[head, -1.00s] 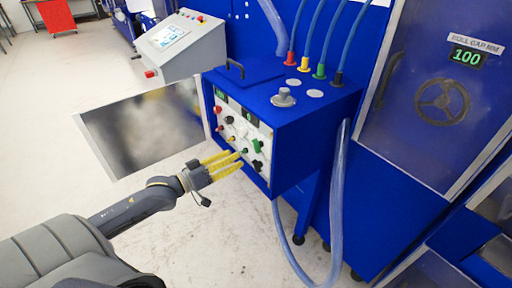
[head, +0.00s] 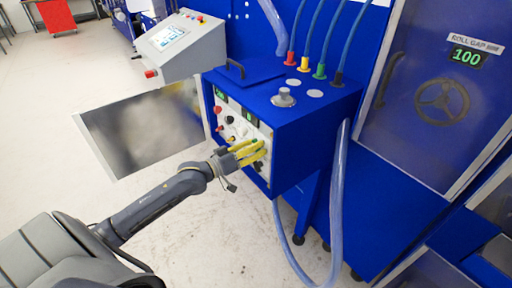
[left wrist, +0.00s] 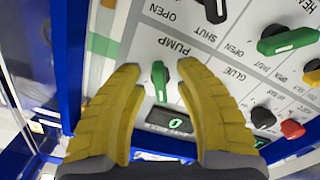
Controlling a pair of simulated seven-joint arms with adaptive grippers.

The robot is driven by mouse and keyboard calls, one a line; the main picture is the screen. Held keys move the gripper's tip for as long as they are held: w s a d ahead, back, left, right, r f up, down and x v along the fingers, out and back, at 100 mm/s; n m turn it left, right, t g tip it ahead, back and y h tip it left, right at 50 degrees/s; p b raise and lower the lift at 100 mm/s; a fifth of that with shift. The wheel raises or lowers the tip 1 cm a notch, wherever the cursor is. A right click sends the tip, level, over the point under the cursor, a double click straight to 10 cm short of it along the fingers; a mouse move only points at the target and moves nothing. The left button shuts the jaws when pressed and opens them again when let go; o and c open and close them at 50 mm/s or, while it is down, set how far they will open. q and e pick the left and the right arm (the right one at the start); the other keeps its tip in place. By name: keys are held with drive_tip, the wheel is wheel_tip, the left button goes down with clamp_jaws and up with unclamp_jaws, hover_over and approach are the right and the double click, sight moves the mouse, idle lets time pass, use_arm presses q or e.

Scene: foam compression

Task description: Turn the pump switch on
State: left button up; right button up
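The pump switch (left wrist: 159,80) is a small green knob below the upside-down PUMP label in the left wrist view. My left gripper (left wrist: 159,72) has its two yellow fingers apart, one on each side of the switch. They do not visibly pinch it. In the head view my left gripper (head: 264,148) is at the front panel (head: 222,110) of the blue pump box (head: 310,140), and its fingers hide the switch there. My right gripper is not in view.
Other knobs sit close by on the panel, including a green one (left wrist: 288,41), a red one (left wrist: 292,129) and a black one (left wrist: 262,117). A green display (left wrist: 172,121) lies just beside the switch. A clear hose (head: 338,210) hangs right of the box.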

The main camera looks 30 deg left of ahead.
use_arm(q)
drive_tip(key=shift+w, duration=0.1)
drive_tip(key=shift+c, duration=0.3)
clamp_jaws()
drive_tip(key=shift+m, duration=0.3)
drive_tip(key=m, duration=0.5)
drive_tip(key=shift+m, duration=0.4)
drive_tip(key=m, duration=0.5)
drive_tip(key=shift+a, duration=0.1)
drive_tip(key=shift+m, duration=0.4)
